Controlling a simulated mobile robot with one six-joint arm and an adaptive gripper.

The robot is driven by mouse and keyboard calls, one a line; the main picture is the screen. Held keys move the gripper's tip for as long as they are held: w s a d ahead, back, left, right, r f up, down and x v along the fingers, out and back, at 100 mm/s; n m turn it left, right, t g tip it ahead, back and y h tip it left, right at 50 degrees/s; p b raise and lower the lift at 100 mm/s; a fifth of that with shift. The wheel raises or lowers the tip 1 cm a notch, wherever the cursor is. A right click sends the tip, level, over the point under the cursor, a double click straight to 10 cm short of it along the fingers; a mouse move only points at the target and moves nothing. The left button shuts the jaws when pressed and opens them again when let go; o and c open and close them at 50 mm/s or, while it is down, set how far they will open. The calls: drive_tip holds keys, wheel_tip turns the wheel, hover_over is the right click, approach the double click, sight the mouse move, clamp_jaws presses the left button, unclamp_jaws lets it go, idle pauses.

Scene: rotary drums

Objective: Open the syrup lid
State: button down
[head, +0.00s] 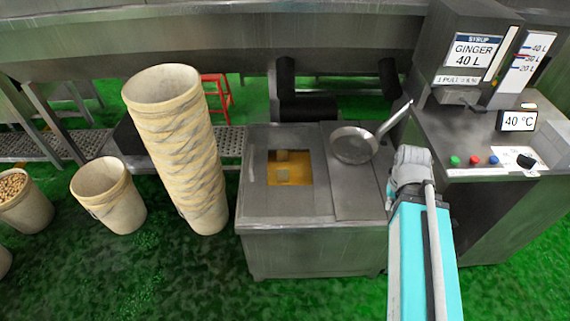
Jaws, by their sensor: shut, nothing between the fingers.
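A steel tank (310,250) stands in the middle of the head view. Its top has a square opening (299,184) with amber syrup and two pale blocks showing in it. A flat steel panel (358,203) lies on the top right of the opening, and it looks like the lid. The opening is uncovered. My gripper (391,188) is at the tank's right edge, to the right of the panel. It is shut and empty, and mostly hidden by my grey wrist. I cannot tell whether it touches the panel.
A long-handled steel pan (356,146) rests on the tank top, its handle pointing up right. A ginger syrup dispenser (468,62) stands on a console (480,210) at right. A tall stack of baskets (182,150) stands left of the tank. Green floor is clear in front.

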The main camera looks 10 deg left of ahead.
drive_tip(key=c, duration=1)
unclamp_jaws()
drive_tip(key=shift+w+a, duration=0.1)
drive_tip(key=shift+w, duration=0.15)
drive_tip(key=o, duration=0.5)
drive_tip(key=shift+n, duration=0.3)
drive_tip(key=w+a, duration=0.2)
drive_tip(key=w+a+f+b, duration=0.1)
drive_tip(key=w, duration=0.2)
drive_tip(key=w+a+f+b, duration=0.1)
drive_tip(key=w+a, duration=0.1)
drive_tip(key=shift+w+a, duration=0.35)
drive_tip(key=n+y+b, duration=0.2)
drive_tip(key=b, duration=0.5)
hover_over(252, 157)
drive_tip(key=d, duration=0.3)
drive_tip(key=shift+g, duration=0.3)
drive_tip(key=f, duration=0.6)
drive_tip(key=shift+w+a+f, duration=0.15)
drive_tip(key=shift+w+f, duration=0.05)
drive_tip(key=shift+f, duration=0.05)
drive_tip(key=shift+f, duration=0.2)
